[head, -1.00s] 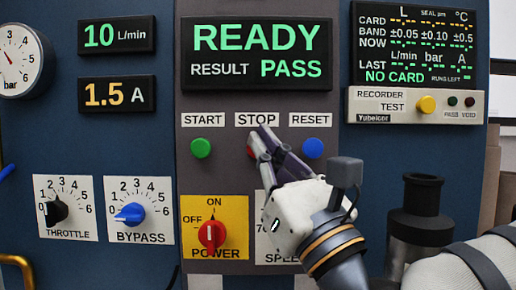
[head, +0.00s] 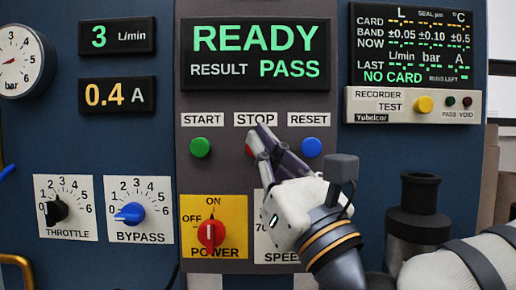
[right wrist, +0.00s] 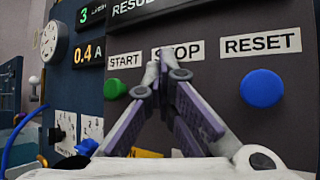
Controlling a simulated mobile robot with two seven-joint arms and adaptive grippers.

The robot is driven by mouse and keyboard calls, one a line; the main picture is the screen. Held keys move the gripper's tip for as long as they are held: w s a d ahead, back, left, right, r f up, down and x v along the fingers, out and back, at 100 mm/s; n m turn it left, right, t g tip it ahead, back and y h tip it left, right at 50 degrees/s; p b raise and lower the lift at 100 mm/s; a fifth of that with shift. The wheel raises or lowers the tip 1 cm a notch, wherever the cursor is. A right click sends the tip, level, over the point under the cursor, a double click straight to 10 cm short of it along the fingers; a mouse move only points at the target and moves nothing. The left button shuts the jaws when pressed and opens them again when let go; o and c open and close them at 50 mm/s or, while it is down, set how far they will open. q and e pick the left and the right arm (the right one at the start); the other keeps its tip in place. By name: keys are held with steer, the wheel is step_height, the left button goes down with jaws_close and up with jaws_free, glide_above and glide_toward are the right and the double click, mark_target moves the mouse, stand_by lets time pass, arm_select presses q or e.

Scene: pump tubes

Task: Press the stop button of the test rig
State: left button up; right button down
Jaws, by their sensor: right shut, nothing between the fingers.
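The test rig panel shows in the head view with the STOP label (head: 256,119) between the START label and the RESET label. My right gripper (head: 260,138) is shut and empty, its fingertips just below the STOP label, over the place of the stop button. The fingers hide nearly all of that button. In the right wrist view the closed fingertips (right wrist: 163,70) also lie in front of the STOP label's lower edge, and the button is hidden. I cannot tell whether the tips touch it. My left gripper is not in view.
The green start button (head: 201,147) is left of the fingers and the blue reset button (head: 312,147) close on their right. The red power knob (head: 211,233) sits below. The large display (head: 256,54) reads READY, RESULT PASS.

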steer(key=shift+w+d, duration=0.15)
steer(key=shift+d, duration=0.05)
stand_by(0.3)
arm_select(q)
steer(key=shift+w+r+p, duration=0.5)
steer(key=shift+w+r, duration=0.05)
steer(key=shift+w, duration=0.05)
arm_select(e)
steer(key=s, duration=0.6)
steer(key=shift+a+f, duration=0.1)
